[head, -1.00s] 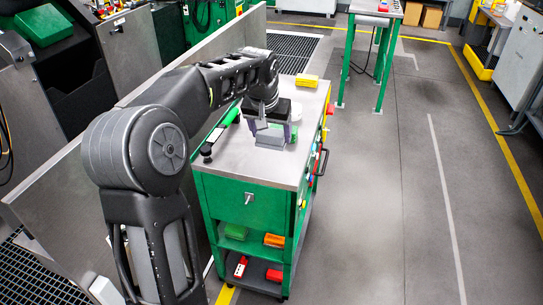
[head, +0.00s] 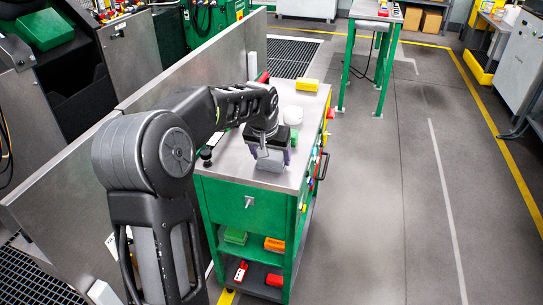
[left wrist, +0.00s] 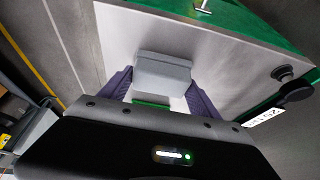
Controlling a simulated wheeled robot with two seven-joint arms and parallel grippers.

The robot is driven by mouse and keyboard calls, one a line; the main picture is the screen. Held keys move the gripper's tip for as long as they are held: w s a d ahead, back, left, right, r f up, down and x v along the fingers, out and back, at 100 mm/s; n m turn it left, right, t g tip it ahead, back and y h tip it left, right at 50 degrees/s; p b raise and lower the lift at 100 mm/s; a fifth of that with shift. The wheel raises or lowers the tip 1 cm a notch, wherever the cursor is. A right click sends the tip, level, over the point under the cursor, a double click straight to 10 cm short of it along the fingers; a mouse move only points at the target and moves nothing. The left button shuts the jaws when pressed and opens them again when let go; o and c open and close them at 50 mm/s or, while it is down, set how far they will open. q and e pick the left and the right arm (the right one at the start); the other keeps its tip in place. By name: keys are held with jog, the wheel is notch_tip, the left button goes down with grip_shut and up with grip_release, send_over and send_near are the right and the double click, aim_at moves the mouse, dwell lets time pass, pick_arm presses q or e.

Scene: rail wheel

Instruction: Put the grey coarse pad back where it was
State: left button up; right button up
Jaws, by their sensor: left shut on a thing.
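The grey coarse pad (head: 269,167) is a light grey block between the fingers of my left gripper (head: 271,160), near the front edge of the cart's steel top (head: 229,160). In the left wrist view the pad (left wrist: 163,76) sits between the two purple fingers of the gripper (left wrist: 160,88), with the cart top beyond it. The gripper is shut on the pad. I cannot tell whether the pad touches the cart top. My right gripper is in neither view.
A yellow block (head: 307,84) and a white round thing (head: 293,115) stand farther back on the cart top. A green thing (head: 294,137) shows just behind the gripper. A black knob (head: 206,154) is at the left edge. Coloured items line the right side.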

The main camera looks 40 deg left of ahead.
pick_arm(q)
jog(key=o, duration=1.2)
jog(key=v, duration=1.2)
jog(key=shift+w+p, duration=0.1)
jog(key=shift+p, duration=0.3)
